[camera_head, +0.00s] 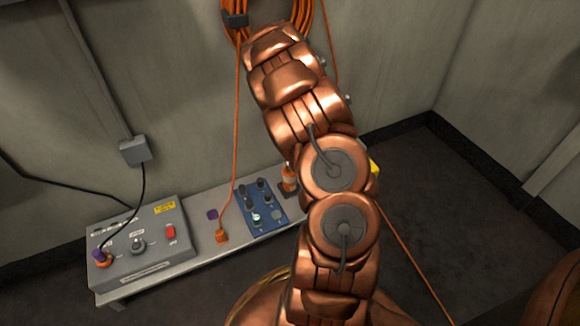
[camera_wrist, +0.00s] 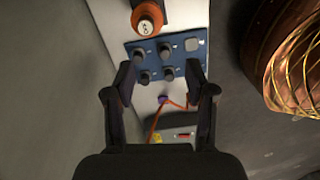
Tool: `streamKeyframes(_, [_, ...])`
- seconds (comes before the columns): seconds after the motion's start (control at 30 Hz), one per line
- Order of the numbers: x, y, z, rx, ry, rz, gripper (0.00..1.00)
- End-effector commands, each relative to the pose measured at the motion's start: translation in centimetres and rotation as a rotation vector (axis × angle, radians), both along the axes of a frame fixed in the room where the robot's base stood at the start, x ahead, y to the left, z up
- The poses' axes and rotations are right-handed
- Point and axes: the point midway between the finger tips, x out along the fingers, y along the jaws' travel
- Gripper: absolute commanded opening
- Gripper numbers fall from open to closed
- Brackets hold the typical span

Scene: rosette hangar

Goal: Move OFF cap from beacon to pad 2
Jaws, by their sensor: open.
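The orange beacon (camera_head: 290,178) stands on the bench, partly beside my arm in the head view. In the wrist view the beacon (camera_wrist: 150,8) is at the top, with a pale round piece (camera_wrist: 146,27) bearing a dark mark too small to read; I cannot tell whether it is the OFF cap. The blue pad board (camera_head: 273,228) carries several dark knob-like pieces and a bare pale square (camera_wrist: 191,44). Pad numbers are not legible. My gripper (camera_wrist: 161,80) is open and empty, its fingers apart below the board in the wrist view. It is not visible in the head view.
A grey control box (camera_head: 185,236) with a red switch stands on the bench's left. An orange plug (camera_head: 222,236) and cable lie between box and board, near a purple square (camera_head: 212,214). An orange cable coil (camera_head: 318,35) hangs on the wall. Bare floor lies right.

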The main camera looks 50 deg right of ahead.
Motion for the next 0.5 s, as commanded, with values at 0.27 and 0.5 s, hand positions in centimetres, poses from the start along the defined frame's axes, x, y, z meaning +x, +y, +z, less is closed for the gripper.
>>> streamKeyframes(0.27, [0.9,-2.2,-3.4,0.026,-0.033,0.139,0.55])
streamKeyframes(0.5, [1.0,-2.3,-3.6,0.027,-0.037,0.151,0.55])
